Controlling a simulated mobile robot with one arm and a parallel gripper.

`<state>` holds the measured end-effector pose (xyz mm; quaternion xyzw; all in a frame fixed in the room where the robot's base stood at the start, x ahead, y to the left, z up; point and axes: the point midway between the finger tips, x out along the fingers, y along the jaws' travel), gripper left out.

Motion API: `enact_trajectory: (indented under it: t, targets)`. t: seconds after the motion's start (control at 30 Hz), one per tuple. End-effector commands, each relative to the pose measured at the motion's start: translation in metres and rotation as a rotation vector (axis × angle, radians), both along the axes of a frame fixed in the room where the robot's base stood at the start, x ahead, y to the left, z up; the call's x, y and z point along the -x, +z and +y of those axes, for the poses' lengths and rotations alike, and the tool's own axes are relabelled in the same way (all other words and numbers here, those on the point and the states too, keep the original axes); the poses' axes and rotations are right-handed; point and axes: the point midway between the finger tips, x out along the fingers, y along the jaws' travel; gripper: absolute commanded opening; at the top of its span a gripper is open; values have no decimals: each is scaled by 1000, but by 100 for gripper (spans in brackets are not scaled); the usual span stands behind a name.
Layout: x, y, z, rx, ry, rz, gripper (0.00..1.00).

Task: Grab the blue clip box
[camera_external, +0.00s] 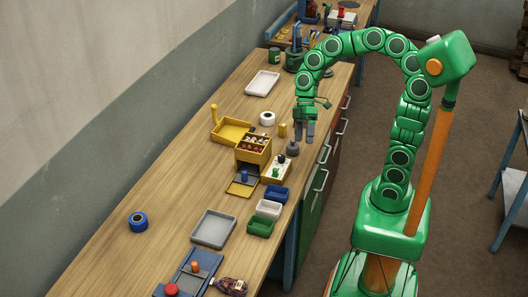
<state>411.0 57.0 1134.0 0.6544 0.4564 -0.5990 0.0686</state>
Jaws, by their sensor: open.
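A small open blue box (277,193), which looks like the blue clip box, sits near the front edge of the wooden workbench (165,200). Its contents are too small to make out. It is the farthest of a short row, with a white box (269,209) and a green box (261,226) on its near side. My gripper (305,138) points down over the bench's front edge, beyond the blue box in the picture and apart from it. Its grey fingers are open, and I see nothing between them.
A yellow organizer (252,157) with an open drawer stands just behind the blue box. A dark grey knobbed object (292,148) is close to my gripper. The bench's left part is mostly clear.

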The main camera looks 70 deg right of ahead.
Motion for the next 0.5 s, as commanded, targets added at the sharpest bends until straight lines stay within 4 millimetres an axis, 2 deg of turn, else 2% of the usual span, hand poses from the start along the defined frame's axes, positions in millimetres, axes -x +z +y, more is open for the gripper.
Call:
enact_trajectory:
  t: [0.03,0.27,0.5]
  targets:
    - [-13,-1,-3,-39,19,-18,70]
    - [-69,-2,-23,-203,101,-150,70]
    - [-124,-14,-61,-342,143,-313,70]
